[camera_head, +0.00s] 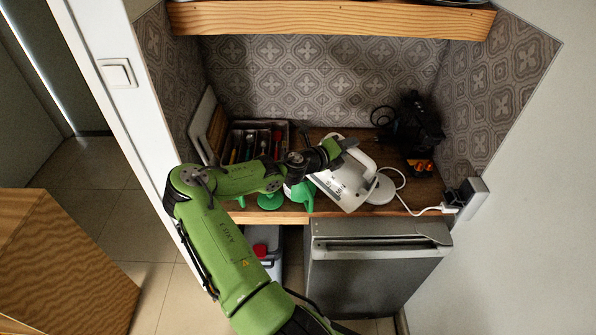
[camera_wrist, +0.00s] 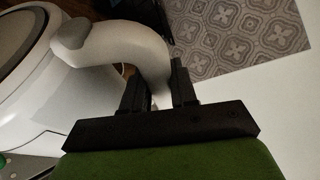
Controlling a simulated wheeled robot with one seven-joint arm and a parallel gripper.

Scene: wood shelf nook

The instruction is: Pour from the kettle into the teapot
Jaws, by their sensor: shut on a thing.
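The white kettle (camera_head: 342,187) is tilted above the wooden counter, in front of the white round base. My gripper (camera_head: 350,150) is shut on its handle. In the wrist view, the kettle (camera_wrist: 35,110) fills the left side, and its curved handle passes between the fingers of my gripper (camera_wrist: 160,88). A green and white vessel (camera_head: 303,197), which looks like the teapot, stands at the counter's front edge just left of the kettle. My arm and the kettle hide part of it. Whether any liquid flows cannot be seen.
The white base (camera_head: 383,190) has a cord running to a wall socket (camera_head: 466,197). A cutlery tray (camera_head: 255,142) is at the back left, a black machine (camera_head: 412,125) at the back right. A shelf (camera_head: 330,20) hangs above. A green item (camera_head: 270,201) sits at the front.

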